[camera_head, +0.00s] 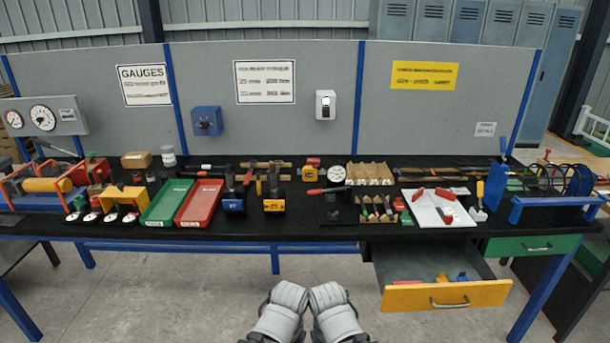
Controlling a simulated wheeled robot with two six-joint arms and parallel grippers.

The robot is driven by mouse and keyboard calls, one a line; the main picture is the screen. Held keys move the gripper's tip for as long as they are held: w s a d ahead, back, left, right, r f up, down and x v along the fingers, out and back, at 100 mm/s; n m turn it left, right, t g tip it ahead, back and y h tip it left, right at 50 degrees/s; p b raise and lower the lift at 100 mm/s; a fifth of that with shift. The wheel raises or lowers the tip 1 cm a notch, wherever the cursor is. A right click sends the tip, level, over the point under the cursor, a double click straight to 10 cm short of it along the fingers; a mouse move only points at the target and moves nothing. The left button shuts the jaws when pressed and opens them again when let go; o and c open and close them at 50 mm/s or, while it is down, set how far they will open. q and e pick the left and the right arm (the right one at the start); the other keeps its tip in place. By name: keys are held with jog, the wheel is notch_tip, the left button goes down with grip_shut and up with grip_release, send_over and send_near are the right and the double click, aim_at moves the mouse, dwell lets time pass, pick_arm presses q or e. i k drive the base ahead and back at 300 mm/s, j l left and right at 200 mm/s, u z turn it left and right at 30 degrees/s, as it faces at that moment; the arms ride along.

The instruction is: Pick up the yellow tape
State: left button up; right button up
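No item is clearly readable as the yellow tape at this size. A small yellow-and-red item (312,168) on the back middle of the bench may be a tape measure. A yellow block marked with a number (275,205) sits nearer the front edge. My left gripper (289,294) and my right gripper (328,295) are side by side at the bottom middle, in front of and below the bench edge, apart from everything on it. Their fingers cannot be made out, and nothing shows held.
The black bench top (400,231) is crowded with tools. Green (167,203) and red (200,203) trays lie left of centre, a white tray (426,207) to the right. An open yellow-fronted drawer (446,296) juts out at right.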

aim_at(309, 173)
jog(key=i+j, duration=0.7)
jog(key=i+j+z, duration=0.25)
jog(key=i+j, duration=0.2)
jog(key=z, duration=1.35)
jog(key=k+j, duration=0.05)
